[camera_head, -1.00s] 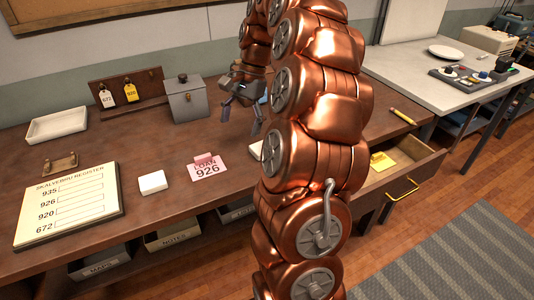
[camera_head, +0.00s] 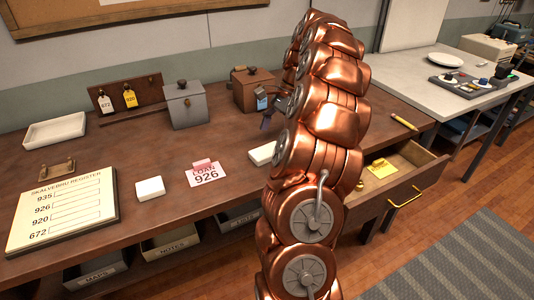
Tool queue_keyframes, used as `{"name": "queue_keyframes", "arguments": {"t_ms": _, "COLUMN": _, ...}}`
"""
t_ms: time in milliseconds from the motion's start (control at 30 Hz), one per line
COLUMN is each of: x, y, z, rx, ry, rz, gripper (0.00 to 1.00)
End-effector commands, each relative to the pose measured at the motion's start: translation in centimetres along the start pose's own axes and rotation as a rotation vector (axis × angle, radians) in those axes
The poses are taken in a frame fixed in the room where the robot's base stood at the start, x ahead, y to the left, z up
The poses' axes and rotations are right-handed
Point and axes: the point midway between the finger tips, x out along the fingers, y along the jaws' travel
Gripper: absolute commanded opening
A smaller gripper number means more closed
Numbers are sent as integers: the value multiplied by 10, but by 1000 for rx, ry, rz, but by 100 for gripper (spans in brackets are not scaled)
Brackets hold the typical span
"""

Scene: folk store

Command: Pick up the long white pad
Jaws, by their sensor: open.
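A white pad (camera_head: 263,153) lies on the brown desk right of the pink loan card, its right end hidden behind my arm, so its full length cannot be told. A second, shorter white block (camera_head: 149,188) lies left of the card. My gripper (camera_head: 272,114) is open above the desk, beyond the partly hidden pad and in front of a brown box. It is partly hidden by my arm, and nothing shows between its fingers.
The pink card (camera_head: 205,174) marked 926 lies between the white pieces. A grey box (camera_head: 186,105), the brown box (camera_head: 250,90) and a white tray (camera_head: 55,131) stand at the back. A register board (camera_head: 64,211) lies at left. An open drawer (camera_head: 405,178) juts out at right.

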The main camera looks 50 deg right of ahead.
Motion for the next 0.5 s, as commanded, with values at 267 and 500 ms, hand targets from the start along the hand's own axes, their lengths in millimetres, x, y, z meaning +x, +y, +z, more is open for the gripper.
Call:
{"name": "queue_keyframes", "arguments": {"t_ms": 267, "x": 15, "y": 1, "z": 2, "rx": -1, "ry": -1, "rz": 2, "gripper": 88}}
{"name": "queue_keyframes", "arguments": {"t_ms": 500, "x": 41, "y": 2, "z": 3, "rx": -1, "ry": -2, "rz": 3, "gripper": 88}}
